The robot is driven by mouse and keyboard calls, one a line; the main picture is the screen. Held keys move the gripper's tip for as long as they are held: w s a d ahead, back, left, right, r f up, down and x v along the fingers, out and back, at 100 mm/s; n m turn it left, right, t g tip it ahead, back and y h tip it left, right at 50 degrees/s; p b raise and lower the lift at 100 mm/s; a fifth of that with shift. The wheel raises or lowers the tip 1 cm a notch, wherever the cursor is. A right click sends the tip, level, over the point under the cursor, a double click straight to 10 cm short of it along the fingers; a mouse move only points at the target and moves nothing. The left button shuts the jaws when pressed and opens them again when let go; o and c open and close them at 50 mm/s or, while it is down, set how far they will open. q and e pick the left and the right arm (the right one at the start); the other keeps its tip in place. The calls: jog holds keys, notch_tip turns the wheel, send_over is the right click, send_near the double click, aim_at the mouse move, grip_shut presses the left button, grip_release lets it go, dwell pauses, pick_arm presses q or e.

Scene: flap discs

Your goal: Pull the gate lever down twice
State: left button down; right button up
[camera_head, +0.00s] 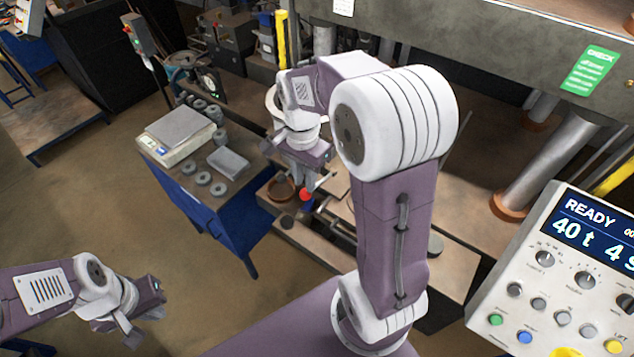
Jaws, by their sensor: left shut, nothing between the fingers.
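The gate lever shows as a red ball knob (305,194) on a thin, light rod, at the press in the middle of the head view. My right gripper (308,192) hangs over it from above, with its fingers right at the knob. The fingers are small and partly hidden there, so I cannot tell whether they touch or grip the lever. My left gripper (143,328) is low at the left, shut and empty, well away from the lever.
A blue cart (230,225) left of the lever carries a scale (178,138) and several grey discs. A control panel (570,285) reading READY stands at the right. Steel columns (545,170) rise behind my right arm. Open floor lies at the left.

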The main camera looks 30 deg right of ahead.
notch_tip(320, 180, down, 13)
jog(key=b, duration=0.9)
dwell(0.8)
jog(key=shift+r, duration=0.15)
notch_tip(320, 180, up, 13)
jog(key=p, duration=1.3)
jog(key=shift+r, duration=0.2)
jog(key=shift+f, duration=0.15)
